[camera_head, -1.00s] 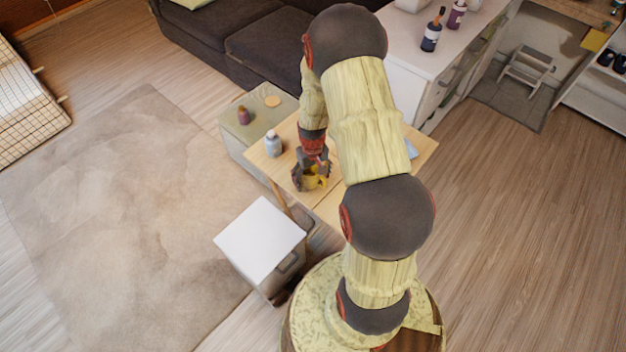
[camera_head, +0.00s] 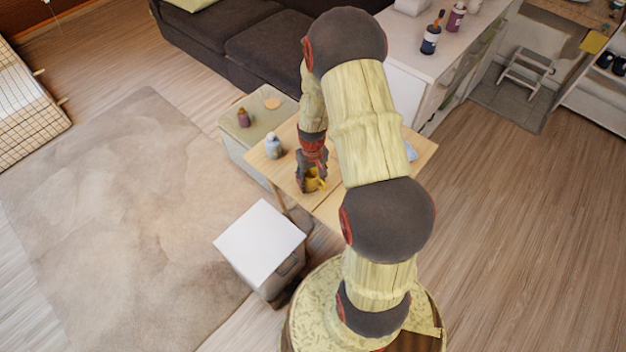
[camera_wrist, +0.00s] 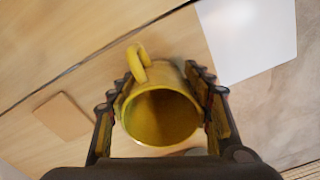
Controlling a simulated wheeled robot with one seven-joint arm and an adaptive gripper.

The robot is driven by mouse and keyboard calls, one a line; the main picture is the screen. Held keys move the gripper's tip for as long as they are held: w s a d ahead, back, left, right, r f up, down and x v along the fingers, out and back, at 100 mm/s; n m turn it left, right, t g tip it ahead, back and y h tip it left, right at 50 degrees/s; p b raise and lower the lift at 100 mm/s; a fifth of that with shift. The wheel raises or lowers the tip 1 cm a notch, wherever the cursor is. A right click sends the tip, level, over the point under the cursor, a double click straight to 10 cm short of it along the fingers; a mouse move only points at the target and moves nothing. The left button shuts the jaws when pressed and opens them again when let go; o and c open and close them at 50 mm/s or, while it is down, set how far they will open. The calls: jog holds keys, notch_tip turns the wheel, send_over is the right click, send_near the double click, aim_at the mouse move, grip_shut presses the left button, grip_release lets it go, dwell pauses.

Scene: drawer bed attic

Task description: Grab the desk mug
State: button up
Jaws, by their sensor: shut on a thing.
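The yellow mug (camera_wrist: 161,113) is between the two fingers of my gripper (camera_wrist: 162,112) in the wrist view. Its open mouth faces the camera and its handle points up and left in that view. Both fingers press on its sides, so the gripper is shut on it. In the head view the mug (camera_head: 314,180) shows as a small yellow shape at my gripper (camera_head: 311,183), over the wooden desk (camera_head: 335,205). My arm hides part of the desk. I cannot tell whether the mug touches the desk top.
A pale bottle (camera_head: 273,147) stands on the desk, left of my gripper. A white-topped cabinet (camera_head: 260,240) stands near the desk's front left. A small brown block (camera_wrist: 63,116) lies on the desk. The rug (camera_head: 120,200) at left is clear.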

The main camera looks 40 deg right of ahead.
jog(key=shift+c, duration=1.1)
jog(key=shift+r, duration=0.1)
